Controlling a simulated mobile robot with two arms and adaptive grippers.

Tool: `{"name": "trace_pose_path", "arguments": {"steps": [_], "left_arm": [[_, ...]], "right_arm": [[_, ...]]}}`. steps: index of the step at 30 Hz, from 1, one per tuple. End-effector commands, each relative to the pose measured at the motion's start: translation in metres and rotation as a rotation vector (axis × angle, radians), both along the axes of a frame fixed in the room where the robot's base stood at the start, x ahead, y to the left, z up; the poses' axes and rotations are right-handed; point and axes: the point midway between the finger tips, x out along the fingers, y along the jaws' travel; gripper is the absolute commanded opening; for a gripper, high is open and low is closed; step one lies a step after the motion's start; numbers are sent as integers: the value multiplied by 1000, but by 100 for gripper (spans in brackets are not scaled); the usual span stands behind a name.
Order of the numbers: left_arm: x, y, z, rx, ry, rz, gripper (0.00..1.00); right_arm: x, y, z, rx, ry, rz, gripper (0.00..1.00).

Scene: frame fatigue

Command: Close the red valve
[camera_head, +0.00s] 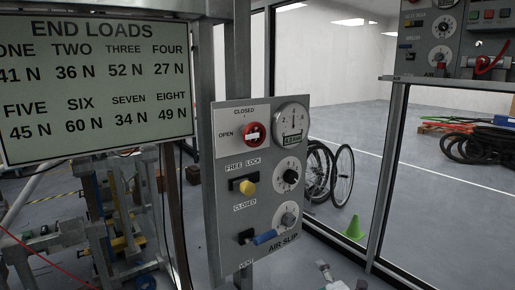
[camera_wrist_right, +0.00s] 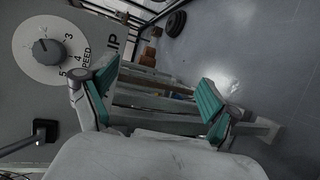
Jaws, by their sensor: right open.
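The red valve (camera_head: 255,134) is a round red knob with a white bar on the upper part of a grey panel (camera_head: 225,204). Its bar lies roughly level, in line with the word OPEN at its left; CLOSED is printed above it. My right gripper (camera_wrist_right: 157,85) is open and empty in the right wrist view, its teal-padded fingers spread beside a panel with a speed dial (camera_wrist_right: 47,52). Pale parts at the bottom edge of the head view seem to be my right arm, low and apart from the valve. My left gripper is not in view.
The panel also carries a gauge (camera_head: 291,126), a yellow knob (camera_head: 247,187), a blue-handled lever (camera_head: 264,237) and two dials at its right. An END LOADS sign (camera_head: 95,80) hangs at the left. Metal posts flank the panel. A green cone (camera_head: 353,228) stands behind.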

Motion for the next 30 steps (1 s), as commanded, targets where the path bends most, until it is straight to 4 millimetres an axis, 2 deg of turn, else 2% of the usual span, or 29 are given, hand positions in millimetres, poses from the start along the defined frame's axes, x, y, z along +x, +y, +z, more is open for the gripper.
{"name": "trace_pose_path", "arguments": {"steps": [1, 2, 3, 5, 6, 9, 12, 16, 20, 26, 30], "left_arm": [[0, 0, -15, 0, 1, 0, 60], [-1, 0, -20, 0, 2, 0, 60], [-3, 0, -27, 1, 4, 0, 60], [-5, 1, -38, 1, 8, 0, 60], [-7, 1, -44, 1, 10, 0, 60], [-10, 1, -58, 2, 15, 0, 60], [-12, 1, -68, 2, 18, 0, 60], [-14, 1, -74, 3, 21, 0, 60], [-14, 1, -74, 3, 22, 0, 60], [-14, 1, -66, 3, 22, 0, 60], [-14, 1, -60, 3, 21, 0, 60]], "right_arm": [[17, 11, 55, -116, -135, 65, 88], [21, 20, 88, -195, -213, 101, 88], [23, 31, 132, -305, -320, 144, 88], [17, 49, 196, -480, -487, 198, 88], [8, 60, 233, -594, -591, 224, 88], [-25, 85, 307, -859, -825, 258, 88], [-60, 102, 352, -1069, -1000, 263, 88], [-90, 113, 381, -1235, -1130, 250, 88], [-99, 119, 392, -1293, -1176, 243, 88], [-82, 136, 405, -1292, -1179, 243, 88], [-60, 154, 417, -1291, -1177, 242, 88]]}}
